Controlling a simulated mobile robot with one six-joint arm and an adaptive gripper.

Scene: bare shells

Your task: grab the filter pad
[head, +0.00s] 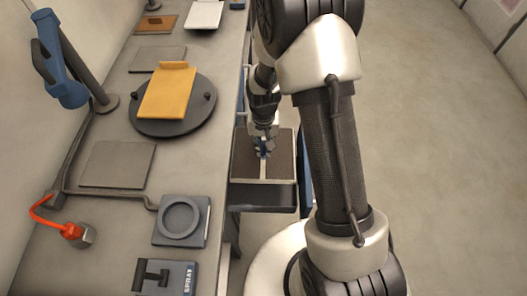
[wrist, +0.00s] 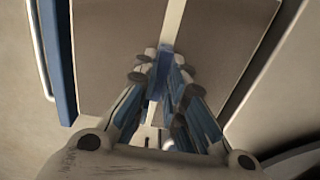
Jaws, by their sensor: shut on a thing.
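The counter at left holds a yellow board (head: 167,92) on a dark round plate (head: 150,126), a grey square panel (head: 117,164), a square block with a round recess (head: 181,220) and a SPRAY box (head: 168,278). Open floor (head: 450,170) lies at right.

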